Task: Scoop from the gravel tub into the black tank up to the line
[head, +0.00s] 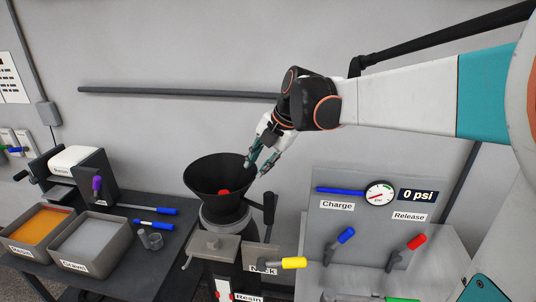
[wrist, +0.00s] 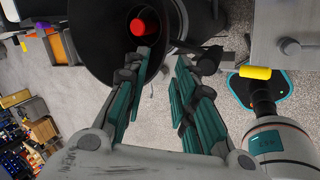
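The gravel tub (head: 121,243), grey and labelled Gravel, holds pale grey material on the dark table at the left. The black tank (head: 247,283) stands right of the table, mostly hidden below a wide black funnel (head: 205,188). A red thing (head: 223,192) shows inside the funnel, and also in the wrist view (wrist: 145,22). A small grey cup (head: 150,240) lies right of the gravel tub, near blue-handled tools (head: 152,224); I cannot tell whether they join. My gripper (head: 252,168) is open and empty at the funnel's right rim; its parted fingers show in the wrist view (wrist: 160,62). I cannot make out the line.
An orange-filled tub (head: 45,222) sits left of the gravel. A dark machine with a white drum (head: 75,158) stands behind the tubs. A yellow-handled valve (head: 292,263) juts out right of the tank. A panel (head: 325,180) with a gauge and blue and red handles stands further right.

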